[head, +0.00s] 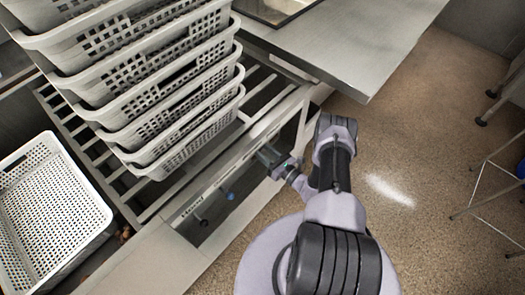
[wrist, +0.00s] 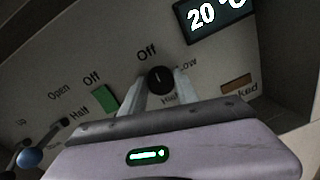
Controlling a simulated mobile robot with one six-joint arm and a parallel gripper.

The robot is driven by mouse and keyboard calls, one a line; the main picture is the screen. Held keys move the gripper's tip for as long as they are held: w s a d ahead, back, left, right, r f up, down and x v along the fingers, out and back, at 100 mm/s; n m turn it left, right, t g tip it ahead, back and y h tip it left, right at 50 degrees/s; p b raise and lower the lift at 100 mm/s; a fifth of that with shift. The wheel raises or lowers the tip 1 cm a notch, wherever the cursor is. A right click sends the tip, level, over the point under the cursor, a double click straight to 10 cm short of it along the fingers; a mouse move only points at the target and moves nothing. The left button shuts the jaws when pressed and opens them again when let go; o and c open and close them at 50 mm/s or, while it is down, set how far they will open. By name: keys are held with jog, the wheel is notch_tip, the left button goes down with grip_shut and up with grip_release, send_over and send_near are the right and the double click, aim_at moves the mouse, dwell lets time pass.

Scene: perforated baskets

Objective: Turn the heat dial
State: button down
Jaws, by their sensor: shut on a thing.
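The heat dial (wrist: 159,77) is a small round black knob on a pale control panel, with "Off" above it and "Low" and "High" at its right and below. My gripper (wrist: 160,88) has one finger on each side of the dial and is shut on it. The dial's lower part is partly hidden by my gripper. In the head view my gripper (head: 277,160) reaches left to the front panel (head: 203,190) under the slatted rack, and the dial is hidden there.
Beside the dial are a green switch (wrist: 105,98), a lit display (wrist: 213,16) reading 20 °C and a blue-ended lever (wrist: 29,158). Stacked perforated baskets (head: 160,95) stand on the slatted rack. Another basket (head: 45,195) is at the left. A metal counter (head: 345,45) juts out above. Open floor lies right.

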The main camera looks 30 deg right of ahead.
jog(key=m+b, duration=0.2)
jog(key=m, duration=0.4)
jog(key=m+b, duration=0.3)
jog(key=m, duration=0.3)
jog(key=shift+d+f+g, duration=0.15)
jog(key=shift+g, duration=0.25)
jog(key=shift+m+y, duration=0.4)
jog(key=shift+m, duration=1.9)
jog(key=c, duration=0.9)
grip_release()
jog(key=shift+d, duration=0.1)
